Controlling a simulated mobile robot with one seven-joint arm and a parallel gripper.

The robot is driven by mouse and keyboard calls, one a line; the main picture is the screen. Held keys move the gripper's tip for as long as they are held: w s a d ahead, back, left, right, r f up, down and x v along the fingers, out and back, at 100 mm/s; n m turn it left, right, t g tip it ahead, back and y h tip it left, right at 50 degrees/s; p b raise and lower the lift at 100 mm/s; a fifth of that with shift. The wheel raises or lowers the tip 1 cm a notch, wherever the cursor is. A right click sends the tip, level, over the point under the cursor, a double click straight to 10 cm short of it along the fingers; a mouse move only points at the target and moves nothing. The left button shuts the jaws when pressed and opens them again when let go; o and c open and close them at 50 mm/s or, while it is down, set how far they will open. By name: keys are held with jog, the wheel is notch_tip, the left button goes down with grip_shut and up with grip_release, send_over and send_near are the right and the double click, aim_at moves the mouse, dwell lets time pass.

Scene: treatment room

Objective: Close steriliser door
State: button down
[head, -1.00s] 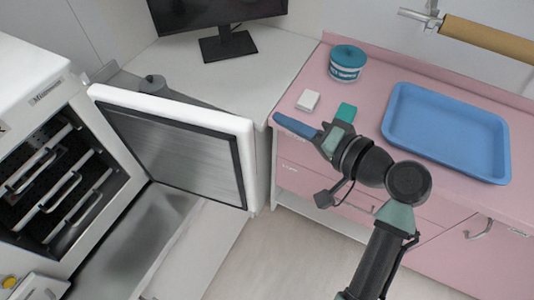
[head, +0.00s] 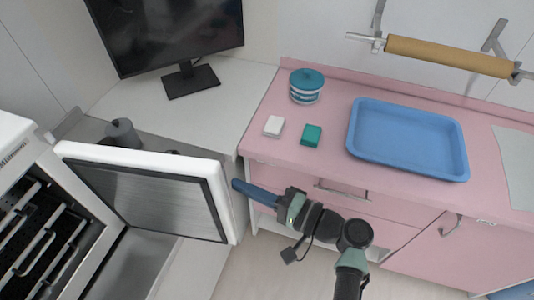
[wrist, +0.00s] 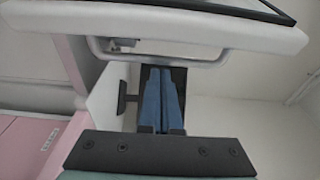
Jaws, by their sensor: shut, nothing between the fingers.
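The steriliser (head: 22,165) stands at the left with racks showing inside. Its door (head: 150,190) is swung wide open toward the right, its inner metal panel facing the chamber. My gripper (head: 236,184) is shut and empty, its blue fingers pointing at the door's free right edge from the right. In the wrist view the closed fingers (wrist: 161,85) reach toward the door's edge (wrist: 160,30) and its bar handle (wrist: 155,55). The fingertips appear close to the handle; I cannot tell whether they touch it.
A pink counter (head: 330,165) at the right holds a blue tray (head: 408,138), a teal-lidded tub (head: 306,86), a white block (head: 273,126) and a green block (head: 311,135). A monitor (head: 165,35) stands behind the door. Bare floor (head: 265,260) lies below my arm.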

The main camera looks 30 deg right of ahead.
jog(key=shift+s+a+p, duration=0.3)
jog(key=shift+s+a, duration=0.2)
jog(key=shift+s, duration=0.15)
jog(key=shift+s+a+p, duration=0.25)
jog(key=shift+s+a, duration=0.2)
jog(key=shift+s, duration=0.2)
jog(key=shift+s+a, duration=0.15)
